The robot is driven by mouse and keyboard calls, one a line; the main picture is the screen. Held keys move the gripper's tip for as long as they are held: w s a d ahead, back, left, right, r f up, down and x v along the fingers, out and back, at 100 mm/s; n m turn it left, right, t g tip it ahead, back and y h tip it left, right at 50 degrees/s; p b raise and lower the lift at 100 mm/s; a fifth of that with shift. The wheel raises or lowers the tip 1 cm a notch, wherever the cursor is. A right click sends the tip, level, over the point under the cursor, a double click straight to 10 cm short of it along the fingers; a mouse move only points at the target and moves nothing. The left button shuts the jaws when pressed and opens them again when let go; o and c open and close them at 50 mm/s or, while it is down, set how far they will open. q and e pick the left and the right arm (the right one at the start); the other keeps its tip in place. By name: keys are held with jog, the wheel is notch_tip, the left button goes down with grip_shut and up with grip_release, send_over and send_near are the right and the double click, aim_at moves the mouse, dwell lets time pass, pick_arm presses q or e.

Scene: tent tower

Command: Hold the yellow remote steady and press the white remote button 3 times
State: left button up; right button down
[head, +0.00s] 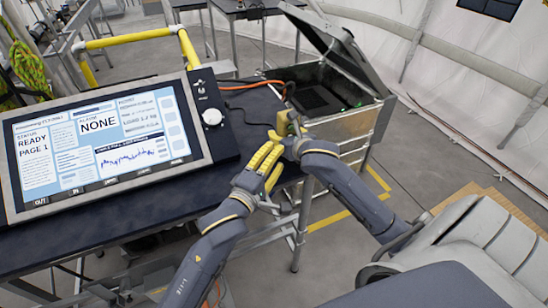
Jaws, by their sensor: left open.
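A small yellow object (283,123), which looks like the yellow remote, stands at the right end of the dark table, with a dark cable running up from it. My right gripper (291,136) is at this object; the overlap hides whether its fingers are closed around it. My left gripper (272,158), with yellow fingers, is open just below and left of the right gripper, its fingers pointing up toward the remote. The two grippers nearly overlap in the view. I cannot make out the white button on the remote.
A large tilted screen (97,146) reading READY and NONE fills the left of the dark table (185,192). A side panel has a white round knob (212,117). An open metal case (345,125) stands behind the grippers. An orange cable (250,85) crosses the back.

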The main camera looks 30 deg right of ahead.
aim_at(288, 134)
dwell(0.3)
jog(key=c, duration=0.7)
grip_release()
jog(key=shift+v, duration=3.8)
jog(key=shift+o, duration=0.3)
